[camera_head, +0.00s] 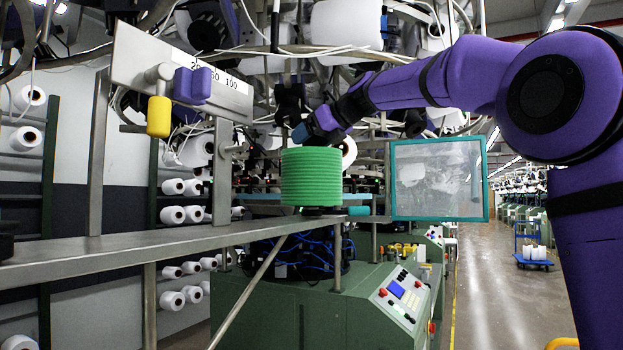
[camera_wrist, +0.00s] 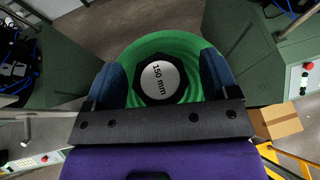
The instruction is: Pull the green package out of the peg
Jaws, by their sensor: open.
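The green package (camera_head: 311,177) is a ribbed green cylinder. It stands upright at the end of the grey metal rail in the head view. In the wrist view the green package (camera_wrist: 190,44) shows from above, with a dark centre and a white disc (camera_wrist: 159,80) marked "150 mm". The peg itself is hidden, apart from what may show at this centre. My gripper (camera_head: 302,133) is at the top of the package. In the wrist view my gripper (camera_wrist: 164,82) is open, its two blue fingers on either side of the centre and over the green ring. I cannot tell whether they touch it.
The grey rail (camera_head: 150,250) runs left from the package. A sign plate (camera_head: 180,75) with yellow and purple knobs stands above it. A green machine cabinet (camera_head: 350,300) with a control panel is below. A teal-framed clear panel (camera_head: 438,180) hangs to the right. The aisle is open.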

